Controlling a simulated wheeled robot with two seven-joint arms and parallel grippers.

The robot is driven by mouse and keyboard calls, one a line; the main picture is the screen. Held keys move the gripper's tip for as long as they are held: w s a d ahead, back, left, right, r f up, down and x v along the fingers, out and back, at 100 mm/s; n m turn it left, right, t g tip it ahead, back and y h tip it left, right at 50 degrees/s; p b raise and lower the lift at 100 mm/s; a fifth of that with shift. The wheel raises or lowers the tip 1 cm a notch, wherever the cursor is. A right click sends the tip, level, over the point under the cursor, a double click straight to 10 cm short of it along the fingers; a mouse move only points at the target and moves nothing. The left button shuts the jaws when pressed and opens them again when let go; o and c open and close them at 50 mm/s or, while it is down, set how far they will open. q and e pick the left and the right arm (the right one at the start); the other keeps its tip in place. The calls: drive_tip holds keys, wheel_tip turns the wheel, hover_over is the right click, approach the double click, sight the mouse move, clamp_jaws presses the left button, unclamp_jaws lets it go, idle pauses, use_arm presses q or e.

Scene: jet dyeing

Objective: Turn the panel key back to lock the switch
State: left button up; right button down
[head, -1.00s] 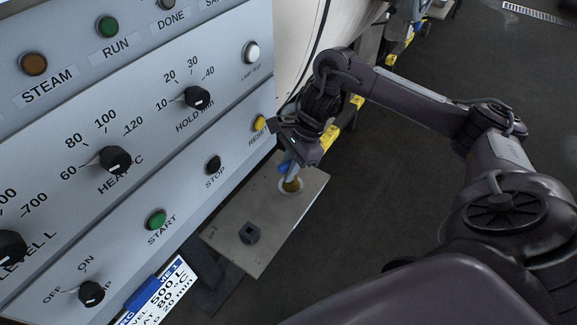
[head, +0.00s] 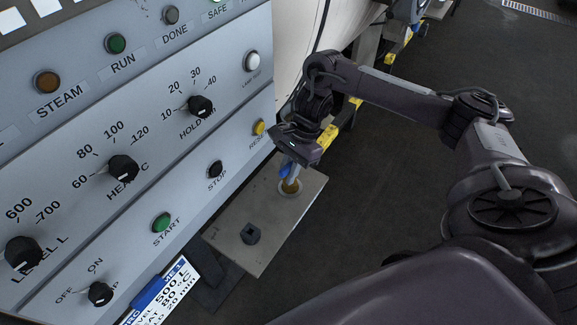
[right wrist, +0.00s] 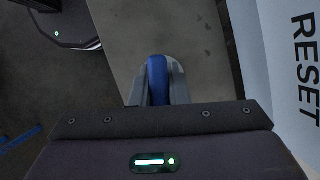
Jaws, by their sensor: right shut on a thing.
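The key has a blue head (head: 285,171), and my right gripper (head: 288,175) is shut on it. In the right wrist view the blue key head (right wrist: 157,80) stands between the grey fingers. The gripper points down at a round brass-coloured key switch with a pale ring (head: 290,188) on a grey metal plate (head: 258,243). The key's lower end is hidden by the fingers, so its angle is hard to tell. My left gripper is not in view.
A tall control panel with a green START button (head: 161,222), a black STOP button (head: 215,169) and several knobs stands left of the plate. A black square fitting (head: 250,234) sits on the plate's near part. Open dark floor lies to the right.

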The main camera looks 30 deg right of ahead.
drive_tip(key=shift+r+n+p, duration=0.2)
drive_tip(key=shift+n+p, duration=0.1)
drive_tip(key=shift+p, duration=0.15)
drive_tip(key=shift+f+n, duration=0.25)
drive_tip(key=shift+n, duration=0.05)
drive_tip(key=shift+w+b, duration=0.1)
drive_tip(key=shift+b, duration=0.45)
drive_tip(key=b, duration=0.3)
drive_tip(key=shift+n+g, duration=0.3)
drive_tip(key=shift+n, duration=0.1)
drive_tip(key=shift+a+n+b, duration=0.15)
drive_tip(key=shift+n+b, duration=0.15)
drive_tip(key=shift+b, duration=2.45)
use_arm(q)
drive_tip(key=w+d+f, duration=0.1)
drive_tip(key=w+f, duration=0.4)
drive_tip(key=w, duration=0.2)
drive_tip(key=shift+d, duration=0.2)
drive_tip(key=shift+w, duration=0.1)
